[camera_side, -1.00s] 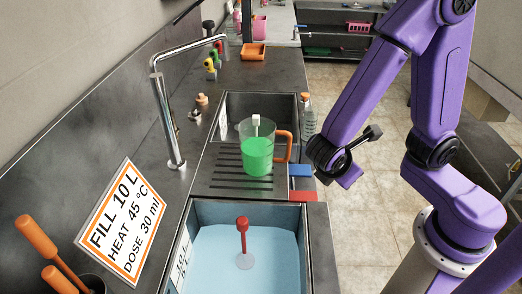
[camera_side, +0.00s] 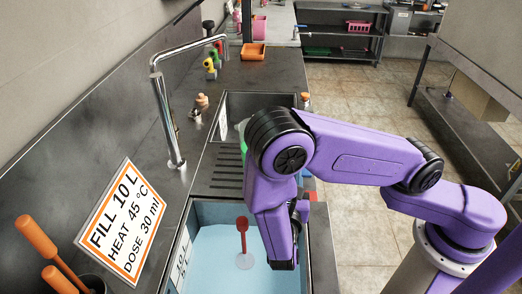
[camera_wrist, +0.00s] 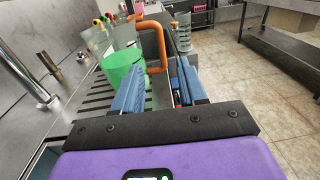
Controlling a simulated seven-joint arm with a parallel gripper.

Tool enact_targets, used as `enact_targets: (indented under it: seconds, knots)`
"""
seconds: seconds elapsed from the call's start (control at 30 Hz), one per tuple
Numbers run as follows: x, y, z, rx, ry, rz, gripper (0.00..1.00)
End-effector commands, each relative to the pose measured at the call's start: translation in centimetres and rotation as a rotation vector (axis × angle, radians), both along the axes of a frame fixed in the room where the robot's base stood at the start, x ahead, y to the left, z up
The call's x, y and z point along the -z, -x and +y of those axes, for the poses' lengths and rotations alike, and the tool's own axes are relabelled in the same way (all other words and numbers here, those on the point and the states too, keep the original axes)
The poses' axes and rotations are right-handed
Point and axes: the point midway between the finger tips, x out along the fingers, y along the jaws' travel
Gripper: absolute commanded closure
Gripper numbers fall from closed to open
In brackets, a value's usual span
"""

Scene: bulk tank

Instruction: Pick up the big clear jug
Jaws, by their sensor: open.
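The big clear jug (camera_wrist: 124,66) holds green liquid and has an orange handle (camera_wrist: 160,48). It stands upright on the ribbed drainboard, ahead and a little left of my gripper in the wrist view. My gripper (camera_wrist: 160,86) is open, its two blue fingers apart and pointing towards the handle side. Nothing shows held between them; I cannot tell whether a finger touches the jug. In the side view only a sliver of the jug (camera_side: 243,131) shows; my arm hides the rest, and my fingers are hidden too.
A near basin (camera_side: 218,254) of pale blue liquid holds a red-handled tool (camera_side: 243,234). A tall chrome tap (camera_side: 167,100) rises left of the drainboard (camera_side: 227,172). A clear bottle (camera_wrist: 183,32) stands beyond the handle. A sign (camera_side: 116,222) leans at left.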

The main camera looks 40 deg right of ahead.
Motion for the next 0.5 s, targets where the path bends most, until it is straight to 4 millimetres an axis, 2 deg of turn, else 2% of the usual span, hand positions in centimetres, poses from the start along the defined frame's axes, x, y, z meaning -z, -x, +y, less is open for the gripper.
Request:
enact_targets:
  seconds: [0.3,0.5]
  knots:
    - [0.0,-4.0,-4.7,0.009,-0.001,0.001,0.58]
    - [0.0,-6.1,-7.0,0.006,-0.001,0.001,0.58]
